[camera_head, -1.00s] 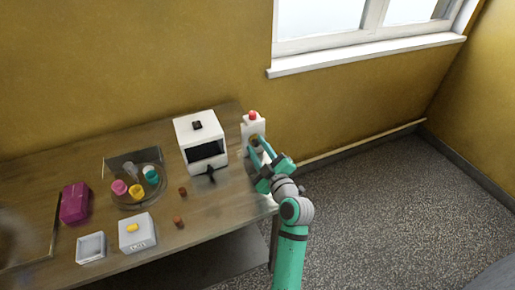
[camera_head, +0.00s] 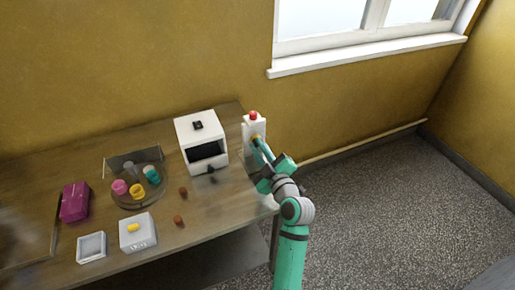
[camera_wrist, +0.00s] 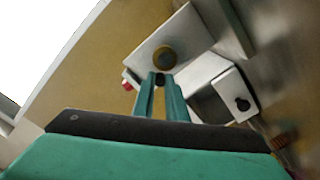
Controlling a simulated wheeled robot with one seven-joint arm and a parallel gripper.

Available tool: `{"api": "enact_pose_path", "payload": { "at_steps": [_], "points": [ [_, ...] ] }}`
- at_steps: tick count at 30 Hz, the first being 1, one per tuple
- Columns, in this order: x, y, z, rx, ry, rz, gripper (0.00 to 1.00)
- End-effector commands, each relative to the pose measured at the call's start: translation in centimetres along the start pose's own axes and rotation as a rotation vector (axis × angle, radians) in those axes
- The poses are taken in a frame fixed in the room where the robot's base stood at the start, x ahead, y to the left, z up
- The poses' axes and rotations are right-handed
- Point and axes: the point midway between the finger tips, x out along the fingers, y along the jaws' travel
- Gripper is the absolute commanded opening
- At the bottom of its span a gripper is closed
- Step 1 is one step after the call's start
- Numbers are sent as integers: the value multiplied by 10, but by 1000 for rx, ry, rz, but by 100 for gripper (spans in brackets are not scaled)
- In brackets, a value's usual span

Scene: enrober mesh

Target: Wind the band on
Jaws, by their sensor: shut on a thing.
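A white upright unit (camera_head: 248,128) with a red button (camera_head: 253,115) on top stands at the table's right end. In the wrist view its pale face (camera_wrist: 188,32) carries a round brass-brown knob (camera_wrist: 165,57). My gripper (camera_wrist: 160,78) is at this unit with its two green fingers close together. They are shut on a small dark piece just below the brass knob, probably a crank handle; the fingers partly hide it. A white boxy machine (camera_head: 187,130) with a dark front opening (camera_head: 207,151) stands to the left. Its top dark knob also shows in the wrist view (camera_wrist: 243,104). I cannot make out the band itself.
Two small brown pieces (camera_head: 183,191) lie before the machine. Right of the table is open floor.

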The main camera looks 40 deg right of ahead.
Motion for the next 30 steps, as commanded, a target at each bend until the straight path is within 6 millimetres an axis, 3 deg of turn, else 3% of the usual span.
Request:
{"api": "enact_pose_path", "payload": {
  "at_steps": [13,30],
  "points": [
    [0,2,0,131,0,-1,0],
    [0,16,10,655,0,2,0]
  ]
}}
